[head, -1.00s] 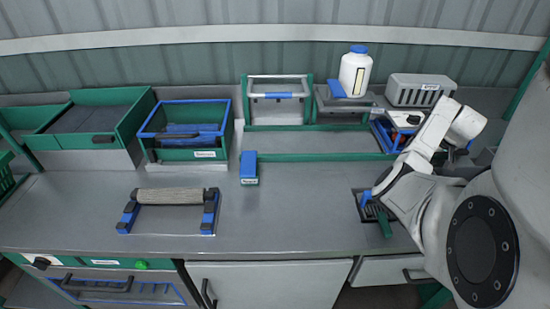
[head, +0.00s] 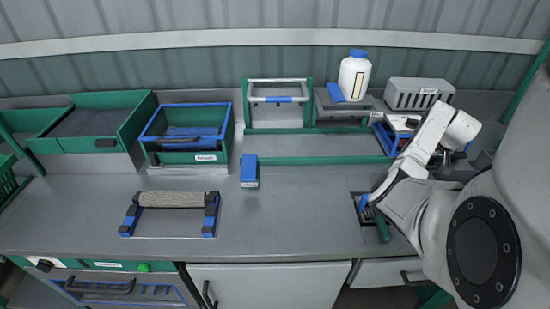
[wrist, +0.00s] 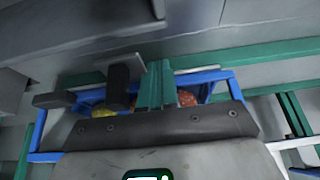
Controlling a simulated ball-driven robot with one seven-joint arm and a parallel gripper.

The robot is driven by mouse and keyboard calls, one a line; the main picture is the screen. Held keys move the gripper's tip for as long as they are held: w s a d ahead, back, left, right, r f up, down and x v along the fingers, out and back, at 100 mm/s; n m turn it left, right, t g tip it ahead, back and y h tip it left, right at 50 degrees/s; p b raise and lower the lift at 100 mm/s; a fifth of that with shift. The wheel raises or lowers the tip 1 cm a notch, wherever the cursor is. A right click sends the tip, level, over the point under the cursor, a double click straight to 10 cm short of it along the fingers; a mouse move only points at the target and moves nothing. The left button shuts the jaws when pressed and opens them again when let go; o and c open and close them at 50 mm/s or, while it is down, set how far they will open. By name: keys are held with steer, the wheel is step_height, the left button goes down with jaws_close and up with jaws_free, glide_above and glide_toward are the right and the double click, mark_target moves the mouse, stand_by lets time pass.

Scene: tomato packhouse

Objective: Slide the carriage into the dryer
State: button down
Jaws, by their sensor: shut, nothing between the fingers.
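A blue-rimmed tray (head: 383,138) stands at the right end of a long green rail (head: 320,160); it may be the carriage, though no label reads clearly. It also shows in the wrist view (wrist: 40,130), with red and yellow round items (wrist: 188,97) in it. A grey vented box (head: 420,92) stands behind it; I cannot tell whether it or another unit is the dryer. My gripper (wrist: 152,85) is shut and empty, close over the tray. Its dark body hides part of the tray. In the head view my arm covers the tray's right part, and the fingertips are hidden.
A blue-topped block (head: 249,168) stands at the rail's left end. A white bottle (head: 355,75) stands at the back. A roller frame (head: 170,200) lies at front left, near a blue-rimmed bin (head: 186,156). A dark plate (head: 356,197) is partly under my arm. The middle bench is clear.

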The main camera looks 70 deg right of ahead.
steer(key=a+p+v, duration=0.1)
steer(key=p+v, duration=0.4)
steer(key=v, duration=0.3)
steer(key=shift+s+f, duration=0.25)
steer(key=shift+f, duration=0.05)
steer(key=shift+w, duration=0.1)
